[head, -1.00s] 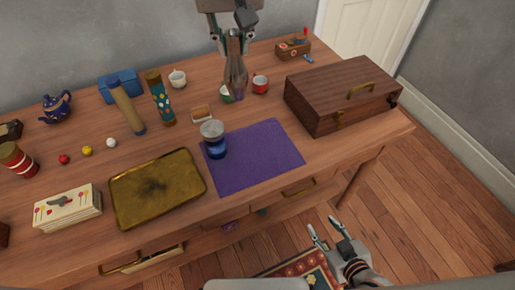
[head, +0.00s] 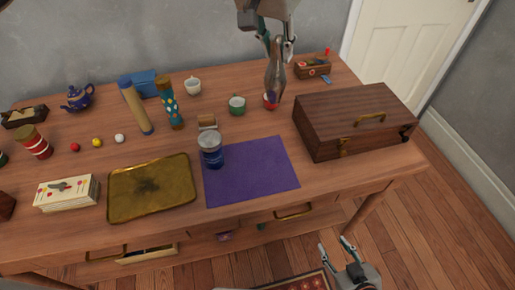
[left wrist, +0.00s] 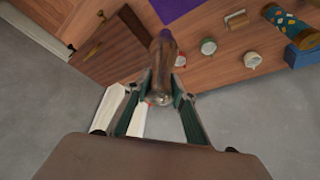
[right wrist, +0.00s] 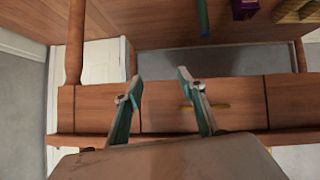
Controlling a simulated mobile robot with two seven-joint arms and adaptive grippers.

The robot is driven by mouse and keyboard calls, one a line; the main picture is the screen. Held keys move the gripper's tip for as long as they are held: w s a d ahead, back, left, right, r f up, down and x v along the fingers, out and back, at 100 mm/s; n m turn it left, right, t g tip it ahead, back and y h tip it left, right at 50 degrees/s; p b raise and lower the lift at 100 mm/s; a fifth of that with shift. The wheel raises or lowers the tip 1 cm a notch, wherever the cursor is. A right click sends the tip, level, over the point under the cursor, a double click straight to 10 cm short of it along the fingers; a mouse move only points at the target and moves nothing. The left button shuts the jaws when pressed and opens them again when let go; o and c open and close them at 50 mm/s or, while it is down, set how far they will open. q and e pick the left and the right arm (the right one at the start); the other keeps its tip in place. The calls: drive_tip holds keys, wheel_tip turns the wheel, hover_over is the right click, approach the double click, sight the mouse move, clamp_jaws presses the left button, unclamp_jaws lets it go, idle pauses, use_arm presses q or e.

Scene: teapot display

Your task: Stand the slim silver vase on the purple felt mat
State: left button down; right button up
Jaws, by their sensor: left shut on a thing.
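The slim silver vase (head: 274,78) is gripped near its top by my left gripper (head: 277,44), at the back of the table. It hangs nearly upright in front of the red cup and hides part of it. The left wrist view also shows the vase (left wrist: 163,62) between the fingers (left wrist: 162,92). The purple felt mat (head: 255,178) lies flat near the table's front edge, left of and nearer than the vase. My right gripper (head: 334,246) is open and empty in front of the table; the right wrist view shows its fingers apart (right wrist: 160,78).
A blue jar (head: 211,155) stands at the mat's back left corner. A wooden case (head: 355,120) is right of the mat, a brass tray (head: 150,188) left. The red cup (head: 267,101) and green cup (head: 237,105) stand behind. Most of the mat is bare.

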sight(274, 101)
use_arm(q)
wheel_tip(274, 101, down, 14)
drive_tip(key=shift+f+b, duration=0.25)
drive_tip(key=shift+b, duration=0.4)
drive_tip(key=shift+f, duration=2.45)
drive_tip(key=c, duration=1.7)
unclamp_jaws()
drive_tip(key=shift+f, duration=0.1)
